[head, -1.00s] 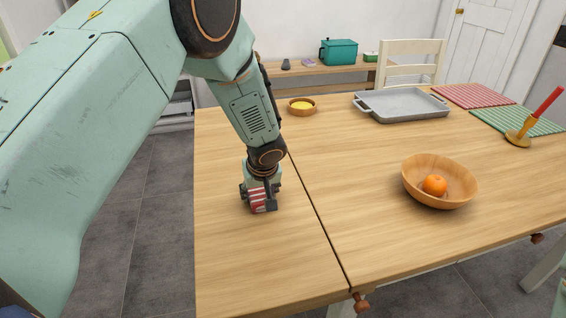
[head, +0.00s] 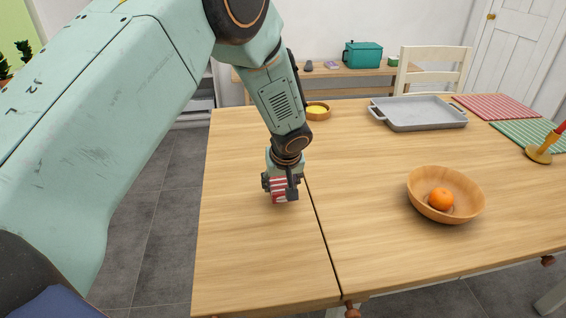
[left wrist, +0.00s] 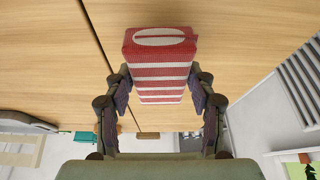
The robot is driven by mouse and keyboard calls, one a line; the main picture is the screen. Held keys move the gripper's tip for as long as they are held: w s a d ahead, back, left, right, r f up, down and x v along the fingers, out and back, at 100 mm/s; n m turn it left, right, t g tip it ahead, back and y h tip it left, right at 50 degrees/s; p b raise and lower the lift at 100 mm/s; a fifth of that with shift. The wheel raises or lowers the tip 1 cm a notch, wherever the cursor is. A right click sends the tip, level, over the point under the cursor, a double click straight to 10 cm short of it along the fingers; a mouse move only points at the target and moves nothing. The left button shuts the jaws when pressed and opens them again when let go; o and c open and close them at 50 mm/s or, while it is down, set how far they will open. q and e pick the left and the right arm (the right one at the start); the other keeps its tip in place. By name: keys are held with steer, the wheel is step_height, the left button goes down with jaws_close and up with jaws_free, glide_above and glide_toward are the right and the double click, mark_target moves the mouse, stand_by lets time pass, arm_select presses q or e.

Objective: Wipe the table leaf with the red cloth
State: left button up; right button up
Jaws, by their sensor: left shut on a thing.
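The red cloth (head: 279,190) is a folded block with red and white stripes. My left gripper (head: 282,188) is shut on it, over the table leaf (head: 250,245), close to the seam with the main table top. In the left wrist view the cloth (left wrist: 161,75) sits between the two fingers of the left gripper (left wrist: 160,95). I cannot tell for sure whether the cloth touches the wood. The leaf is the bare left section of the table. My right gripper is not in view.
The leaf around the gripper is clear.

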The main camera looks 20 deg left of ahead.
arm_select(q)
steer(key=r+p, duration=0.1)
steer(key=r, duration=0.1)
steer(key=shift+a+r+p, duration=0.3)
steer(key=shift+p, duration=0.05)
steer(key=shift+d+r+p, duration=0.2)
steer(key=shift+r+p, duration=0.4)
steer(key=shift+r, duration=0.4)
steer(key=shift+w+f, duration=0.1)
steer(key=shift+f, duration=0.1)
